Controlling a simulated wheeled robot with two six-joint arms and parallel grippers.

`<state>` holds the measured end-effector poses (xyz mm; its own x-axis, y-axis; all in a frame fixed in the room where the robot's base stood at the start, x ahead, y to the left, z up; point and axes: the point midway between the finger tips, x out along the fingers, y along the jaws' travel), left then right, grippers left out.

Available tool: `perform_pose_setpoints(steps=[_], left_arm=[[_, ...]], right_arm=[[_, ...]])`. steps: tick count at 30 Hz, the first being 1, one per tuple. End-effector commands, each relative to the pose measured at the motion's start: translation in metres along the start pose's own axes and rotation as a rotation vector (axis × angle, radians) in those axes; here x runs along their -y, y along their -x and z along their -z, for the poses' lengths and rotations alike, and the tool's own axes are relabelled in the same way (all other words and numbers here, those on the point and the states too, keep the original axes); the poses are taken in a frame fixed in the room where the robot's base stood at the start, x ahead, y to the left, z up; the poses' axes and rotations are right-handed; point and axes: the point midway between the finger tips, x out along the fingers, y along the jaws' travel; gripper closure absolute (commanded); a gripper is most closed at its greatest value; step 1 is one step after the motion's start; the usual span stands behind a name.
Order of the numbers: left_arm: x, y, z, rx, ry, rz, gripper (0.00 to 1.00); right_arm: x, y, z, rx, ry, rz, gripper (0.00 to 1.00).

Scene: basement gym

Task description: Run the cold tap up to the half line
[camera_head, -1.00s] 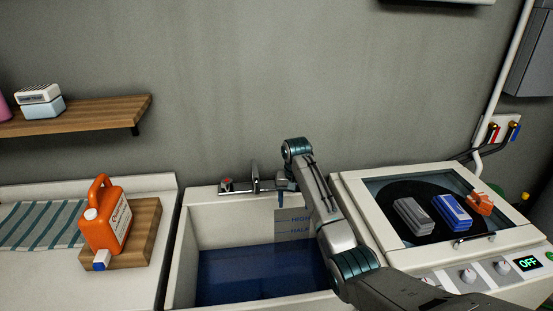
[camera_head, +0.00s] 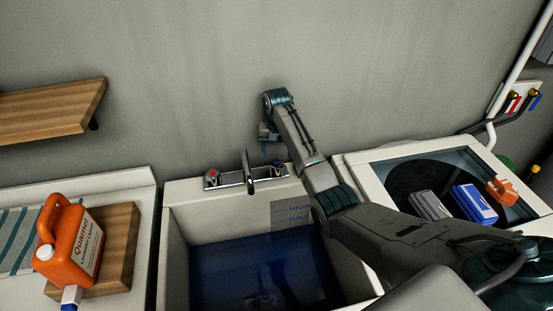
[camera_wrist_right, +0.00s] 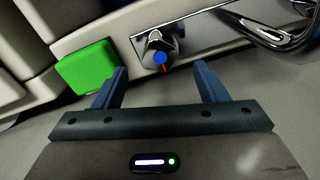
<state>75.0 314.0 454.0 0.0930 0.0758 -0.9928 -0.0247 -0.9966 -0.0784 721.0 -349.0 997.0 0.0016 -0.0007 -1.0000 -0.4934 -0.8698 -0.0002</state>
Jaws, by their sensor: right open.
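The white sink (camera_head: 180,215) holds dark blue water (camera_head: 240,265). Its back wall has a level plate (camera_head: 285,212) marked HIGH and HALF; the water surface looks below the HALF line. A chrome tap (camera_head: 249,172) stands on the back rim, with a red-marked knob (camera_head: 212,174) at left and a blue-marked cold knob (camera_head: 278,166) at right. My right gripper (camera_head: 272,150) is open just above and behind the cold knob. In the right wrist view, the blue-capped cold knob (camera_wrist_right: 160,52) with a red pointer lies beyond and between the open fingertips (camera_wrist_right: 160,72), apparently untouched. I cannot tell whether water runs.
A washer (camera_head: 365,180) with a glass lid stands right of the sink, carrying grey, blue and orange items. An orange jug (camera_head: 70,240) stands on a wooden board (camera_head: 118,240) at left. A green block (camera_wrist_right: 88,68) shows in the right wrist view. A shelf (camera_head: 50,108) hangs left.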

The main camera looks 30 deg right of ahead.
Motion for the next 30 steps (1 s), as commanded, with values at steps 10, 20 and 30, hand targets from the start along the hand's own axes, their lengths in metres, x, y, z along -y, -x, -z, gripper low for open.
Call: perform_pose_setpoints(steps=[10,20,30], left_arm=[[0.001,0.016,0.01,-0.013,0.0,0.0,0.64],[-0.002,0.016,0.011,-0.013,0.002,-0.003,0.64],[-0.002,0.016,0.009,-0.011,0.002,-0.004,0.64]], right_arm=[[0.0,-0.051,0.0,0.001,0.0,0.0,0.34],[0.0,-0.058,0.0,-0.001,0.001,0.0,0.34],[0.0,-0.058,0.0,-0.001,0.0,0.0,0.79]])
